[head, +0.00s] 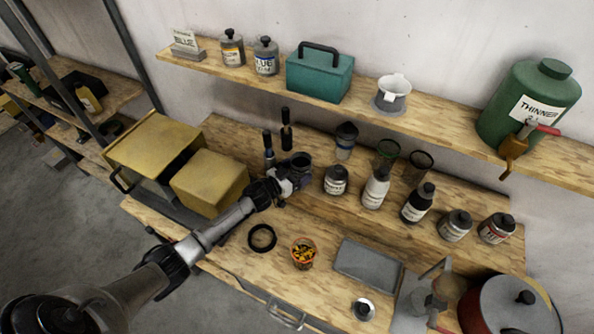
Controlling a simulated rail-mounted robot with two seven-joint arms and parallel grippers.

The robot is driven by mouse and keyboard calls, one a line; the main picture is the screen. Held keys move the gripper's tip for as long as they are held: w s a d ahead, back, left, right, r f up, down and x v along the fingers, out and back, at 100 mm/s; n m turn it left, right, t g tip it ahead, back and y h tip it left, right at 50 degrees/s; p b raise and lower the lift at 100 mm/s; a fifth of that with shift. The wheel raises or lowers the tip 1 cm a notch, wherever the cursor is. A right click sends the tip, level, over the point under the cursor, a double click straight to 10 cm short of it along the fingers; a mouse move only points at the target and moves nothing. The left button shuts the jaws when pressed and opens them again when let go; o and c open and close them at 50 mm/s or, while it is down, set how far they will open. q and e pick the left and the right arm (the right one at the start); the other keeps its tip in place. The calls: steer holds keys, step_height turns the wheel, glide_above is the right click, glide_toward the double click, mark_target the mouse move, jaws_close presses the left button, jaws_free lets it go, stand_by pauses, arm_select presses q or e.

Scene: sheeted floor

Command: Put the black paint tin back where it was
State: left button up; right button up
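Several small grey paint tins with dark lids are in view. One tin (336,181) with a pale label stands upright on the bench's raised step, just right of my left gripper (302,164). Two more, a pale-labelled tin (455,226) and a red-labelled tin (496,229), stand at the step's right end. I cannot read which one is black. A yellow-labelled tin (232,49) and a blue-labelled tin (266,57) stand on the wall shelf, right of a BLUE sign (186,43). My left gripper is above the step; its fingers are too small and dark to judge. My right gripper is out of view.
Bottles (375,190) and dark cups crowd the step. A yellow metal box (153,146) stands left of my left arm. A black ring (262,238), a small pot (303,253) and a grey tray (368,264) lie in front. A red pot (505,306) is front right.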

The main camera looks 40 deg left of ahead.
mark_target(293, 172)
arm_select(q)
steer(key=shift+o, duration=0.9)
steer(key=shift+r, duration=0.25)
steer(key=s+p, duration=0.1)
steer(key=s, duration=0.1)
steer(key=s+p, duration=0.1)
steer(key=s, duration=0.1)
steer(key=s+p, duration=0.1)
steer(key=shift+s+a+r+p, duration=0.15)
steer(key=shift+s+a+p, duration=0.2)
steer(key=shift+s+a, duration=0.05)
steer(key=shift+s+a+p, duration=0.15)
steer(key=shift+s+p, duration=0.15)
steer(key=shift+s, duration=0.55)
